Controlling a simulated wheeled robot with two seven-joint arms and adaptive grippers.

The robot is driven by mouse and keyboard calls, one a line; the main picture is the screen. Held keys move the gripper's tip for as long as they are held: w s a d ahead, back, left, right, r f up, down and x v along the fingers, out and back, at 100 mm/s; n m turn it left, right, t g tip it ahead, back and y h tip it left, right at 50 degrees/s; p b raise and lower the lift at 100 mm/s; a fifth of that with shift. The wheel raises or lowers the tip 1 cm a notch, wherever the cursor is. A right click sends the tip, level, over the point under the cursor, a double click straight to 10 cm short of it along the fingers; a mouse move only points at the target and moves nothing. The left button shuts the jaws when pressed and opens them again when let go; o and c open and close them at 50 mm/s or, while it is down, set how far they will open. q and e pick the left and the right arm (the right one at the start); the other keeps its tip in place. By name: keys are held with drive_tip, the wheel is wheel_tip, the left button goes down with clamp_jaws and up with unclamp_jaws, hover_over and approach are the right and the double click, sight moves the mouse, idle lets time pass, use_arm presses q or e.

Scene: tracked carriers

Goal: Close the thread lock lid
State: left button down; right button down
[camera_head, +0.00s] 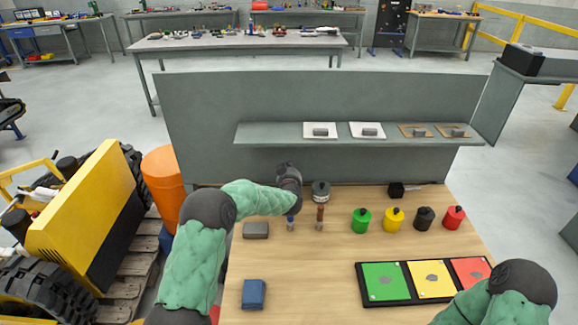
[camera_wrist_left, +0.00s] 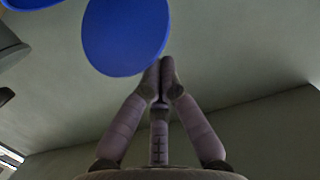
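My left gripper (camera_wrist_left: 164,68) has its fingertips drawn together in the left wrist view, with nothing clearly held between them. A smooth blue disc-like thing (camera_wrist_left: 125,35) lies right by the fingertips, close to the camera; I cannot tell if they touch it. In the head view the dark end of my left arm (camera_head: 288,176) hangs over the back of the wooden table.
Green (camera_head: 361,222), yellow (camera_head: 394,220), black (camera_head: 424,219) and red (camera_head: 453,218) containers stand in a row at right. A tray of coloured panels (camera_head: 415,297) lies in front. A shelf (camera_head: 270,133) runs behind. A blue box (camera_head: 253,294) sits front left.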

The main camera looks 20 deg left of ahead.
use_arm(q)
drive_tip(key=shift+s+d+f, duration=0.15)
drive_tip(key=shift+s+f, duration=0.1)
drive_tip(key=shift+s, duration=0.3)
drive_tip(key=shift+s+d+f, duration=0.15)
drive_tip(key=shift+s+f, duration=0.1)
drive_tip(key=shift+s, duration=0.25)
drive_tip(key=shift+r, duration=0.1)
